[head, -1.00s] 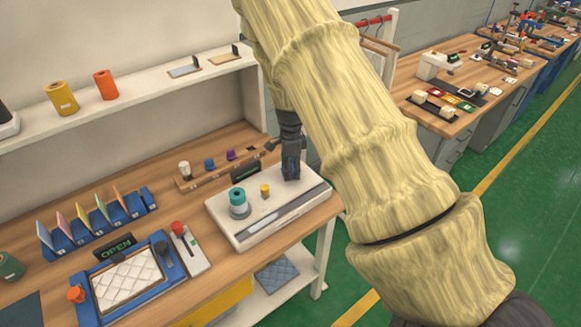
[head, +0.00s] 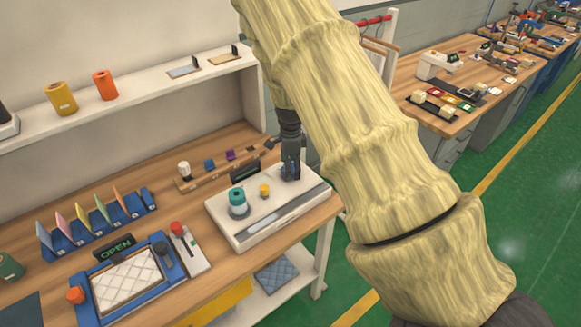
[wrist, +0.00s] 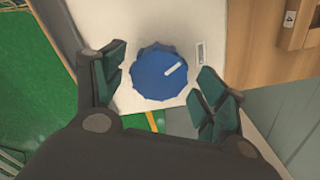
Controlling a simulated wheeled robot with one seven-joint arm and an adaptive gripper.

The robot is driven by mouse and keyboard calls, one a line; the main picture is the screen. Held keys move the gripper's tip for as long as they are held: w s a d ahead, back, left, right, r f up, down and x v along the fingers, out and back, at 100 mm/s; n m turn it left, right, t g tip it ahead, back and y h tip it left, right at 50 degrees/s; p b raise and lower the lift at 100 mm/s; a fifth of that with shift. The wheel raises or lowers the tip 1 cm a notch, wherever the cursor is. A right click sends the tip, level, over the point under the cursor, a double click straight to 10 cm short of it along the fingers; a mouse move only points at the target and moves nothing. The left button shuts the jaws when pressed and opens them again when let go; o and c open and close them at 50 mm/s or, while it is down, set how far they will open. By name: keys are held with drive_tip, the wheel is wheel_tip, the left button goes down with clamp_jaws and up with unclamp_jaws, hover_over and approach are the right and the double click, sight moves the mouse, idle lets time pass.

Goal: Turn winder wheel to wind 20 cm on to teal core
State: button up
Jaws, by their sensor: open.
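The white winder box (head: 222,219) stands on the wooden bench. The teal core (head: 237,199) sits upright on its left part, and a small yellow knob or spool (head: 265,190) stands beside it. My gripper (head: 290,174) points down over the box's back right part. In the wrist view a blue scalloped winder wheel (wrist: 160,78) with a white pointer line lies between the fingers of my gripper (wrist: 158,96). The fingers are open, with a gap on both sides of the wheel. The wheel is hidden behind my gripper in the head view.
A rack with small spools (head: 230,156) and a dark display (head: 245,172) stand behind the box. A blue frame with a quilted pad (head: 127,280) and an OPEN sign (head: 116,247) lie front left. Green floor lies right of the bench.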

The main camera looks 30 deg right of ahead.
wheel_tip(320, 180, up, 11)
drive_tip(key=shift+r, duration=0.2)
idle(0.3)
idle(0.3)
